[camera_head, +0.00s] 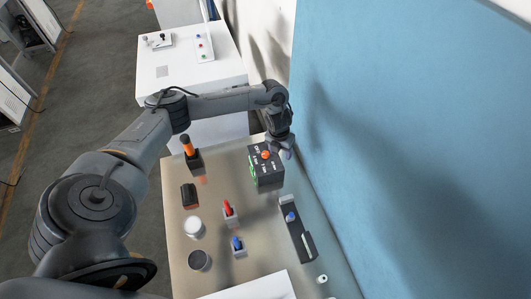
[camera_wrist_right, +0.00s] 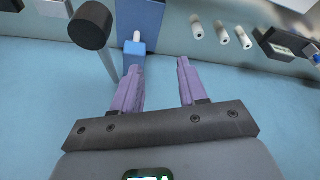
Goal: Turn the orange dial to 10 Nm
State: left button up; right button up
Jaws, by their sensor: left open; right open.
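The orange dial (camera_head: 265,154) sits on top of a dark box (camera_head: 269,177) with white markings, at the far end of the table in the head view. The markings are too small to read. My left gripper (camera_head: 286,153) hangs open just right of the dial, close to the box's top. I cannot tell whether it touches the dial. My right gripper (camera_wrist_right: 159,64) is open and empty in the right wrist view. It is not in the head view, and the dial is not in the wrist view.
The table (camera_head: 215,180) also holds a red-topped piece (camera_head: 228,209), a blue-topped piece (camera_head: 237,244), a white cylinder (camera_head: 193,227) and a long dark fixture (camera_head: 299,234). A blue wall (camera_head: 410,140) borders its right side. A blue block (camera_wrist_right: 138,47) is beyond my right fingers.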

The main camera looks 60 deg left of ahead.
pick_arm(q)
notch_tip(320, 180, up, 3)
jog(key=g, duration=0.1)
send_over(265, 153)
notch_tip(265, 153, down, 8)
jog(key=b, duration=0.3)
jog(key=shift+d+r, duration=0.1)
jog(key=shift+r, duration=0.05)
jog(key=shift+f, duration=1.4)
jog(key=shift+c, duration=0.2)
jog(key=c, duration=1)
